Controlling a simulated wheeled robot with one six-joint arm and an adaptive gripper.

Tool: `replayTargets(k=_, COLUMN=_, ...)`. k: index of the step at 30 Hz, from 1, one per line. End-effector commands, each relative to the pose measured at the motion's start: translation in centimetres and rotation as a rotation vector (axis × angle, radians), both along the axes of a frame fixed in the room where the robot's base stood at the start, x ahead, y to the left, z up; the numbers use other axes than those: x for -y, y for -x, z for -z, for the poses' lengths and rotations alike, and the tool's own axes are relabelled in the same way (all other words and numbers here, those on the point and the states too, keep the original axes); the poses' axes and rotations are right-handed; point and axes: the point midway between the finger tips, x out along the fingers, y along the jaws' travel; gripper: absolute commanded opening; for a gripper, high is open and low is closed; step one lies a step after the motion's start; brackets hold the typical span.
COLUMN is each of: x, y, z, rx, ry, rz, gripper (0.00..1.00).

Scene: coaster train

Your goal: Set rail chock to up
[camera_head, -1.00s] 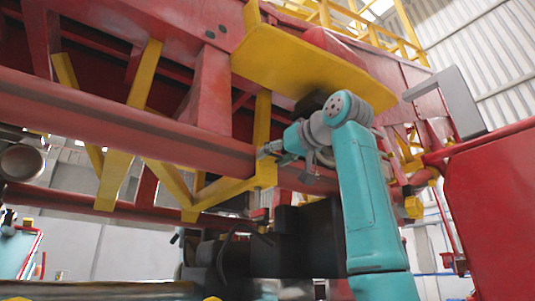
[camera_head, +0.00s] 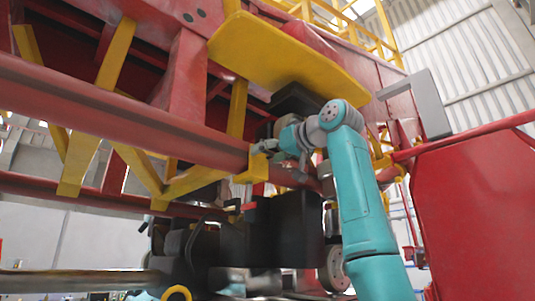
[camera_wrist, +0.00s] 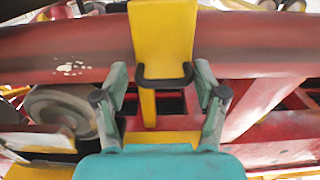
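My gripper (camera_wrist: 161,97) is open in the wrist view, with its two fingers well apart. A yellow plate with a dark lower edge (camera_wrist: 162,38) stands in front of a red rail (camera_wrist: 60,52), between and beyond the fingertips. The plate may be the rail chock, but I cannot tell for sure. I see no clear contact between fingers and plate. In the head view my gripper (camera_head: 262,147) is close to the long red rail (camera_head: 110,115), at a yellow bracket (camera_head: 252,170). The fingertips are small there and the bracket partly hides behind them.
A yellow platform (camera_head: 285,55) overhangs my arm, with a dark block under it. Black boxes (camera_head: 285,230) stand below the rail. A red panel (camera_head: 470,200) is at the right. A round wheel (camera_wrist: 60,108) is left of my gripper in the wrist view.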

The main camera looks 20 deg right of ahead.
Motion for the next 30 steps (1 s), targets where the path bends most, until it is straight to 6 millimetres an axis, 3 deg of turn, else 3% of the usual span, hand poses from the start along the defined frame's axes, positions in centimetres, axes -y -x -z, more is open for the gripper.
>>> replayTargets(k=10, x=0.4, y=1.2, z=0.0, rx=0.0, ry=0.001, rz=0.0, gripper=0.71)
replayTargets(k=22, x=2.8, y=8.4, z=0.0, rx=0.002, ry=0.002, rz=0.002, gripper=0.71)
replayTargets(k=30, x=3.7, y=11.1, z=0.1, rx=0.0, ry=0.001, rz=0.001, gripper=0.71)
